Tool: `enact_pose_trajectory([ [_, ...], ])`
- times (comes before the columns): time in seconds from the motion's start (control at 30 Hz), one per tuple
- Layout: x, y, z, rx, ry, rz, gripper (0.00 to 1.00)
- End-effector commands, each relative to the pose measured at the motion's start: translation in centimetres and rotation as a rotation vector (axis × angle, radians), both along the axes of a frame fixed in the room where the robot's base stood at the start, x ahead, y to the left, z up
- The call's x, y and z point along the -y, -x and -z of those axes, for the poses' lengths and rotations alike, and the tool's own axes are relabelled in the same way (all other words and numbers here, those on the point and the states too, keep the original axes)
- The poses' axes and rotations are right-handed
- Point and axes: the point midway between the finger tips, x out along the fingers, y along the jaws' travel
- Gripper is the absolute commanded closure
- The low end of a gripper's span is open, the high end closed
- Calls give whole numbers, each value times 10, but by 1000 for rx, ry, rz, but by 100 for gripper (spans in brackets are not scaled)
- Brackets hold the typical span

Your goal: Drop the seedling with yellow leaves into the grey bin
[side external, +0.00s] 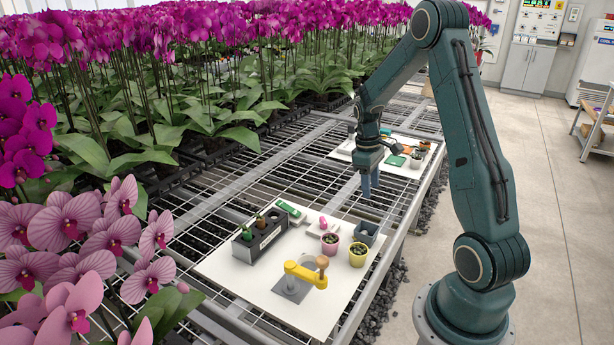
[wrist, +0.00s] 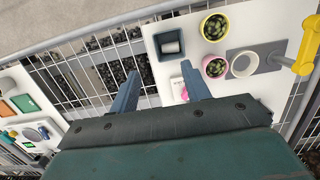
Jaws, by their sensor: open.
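The grey bin (side external: 366,232) is a small open box at the back right of the near white board. In the wrist view the grey bin (wrist: 169,45) shows just above my fingers and looks empty. A dark rack (side external: 259,239) stands at the left of that board with small plants in it. One plant (side external: 247,233) is green; another (side external: 260,220) looks brownish. They are too small to tell which has yellow leaves. The rack is not visible in the wrist view. My gripper (side external: 370,187) is open and empty, pointing down above the bench mesh, beyond the bin. In the wrist view my gripper (wrist: 160,85) has its fingers apart.
A pink pot (side external: 329,244) and a yellow pot (side external: 358,254) stand in front of the bin. A second board (side external: 345,153) with several items lies behind. Orchids crowd the left.

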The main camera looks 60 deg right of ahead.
Motion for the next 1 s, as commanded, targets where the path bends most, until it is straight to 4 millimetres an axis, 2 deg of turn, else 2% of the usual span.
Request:
enact_pose_trajectory([
  [0.3, 1, -9, -54, 3, 3, 0, 53],
  [0.5, 0, -12, -75, 2, 1, -1, 53],
  [0.7, 0, -13, -83, 1, 0, -1, 53],
  [1.0, 0, -13, -83, 0, 0, -1, 53],
])
